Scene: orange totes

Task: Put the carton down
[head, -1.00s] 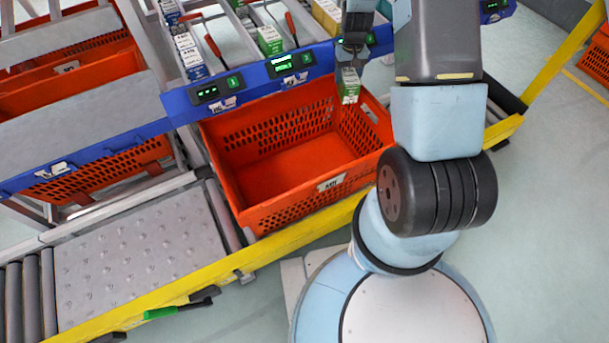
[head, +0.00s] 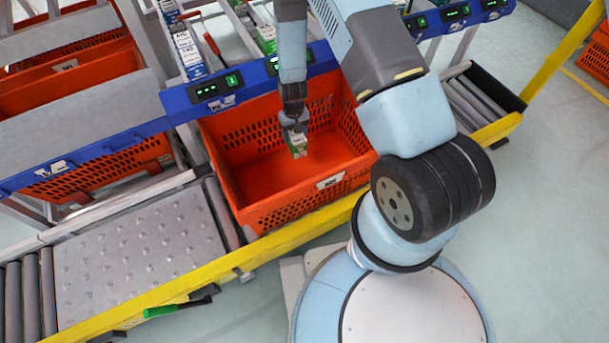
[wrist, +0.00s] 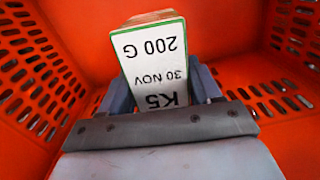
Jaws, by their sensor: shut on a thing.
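The carton (head: 298,148) is small, white and green, and hangs from my gripper (head: 294,124) over the orange tote (head: 290,212) in the head view. In the head view the tote floor looks bare. I cannot tell how high the carton is above that floor.
A blue rail (head: 180,104) with green-lit displays runs behind the tote, under lanes of other cartons (head: 188,54). A grey plate (head: 140,250) and rollers lie left of the tote. A yellow rail (head: 180,288) runs along its front.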

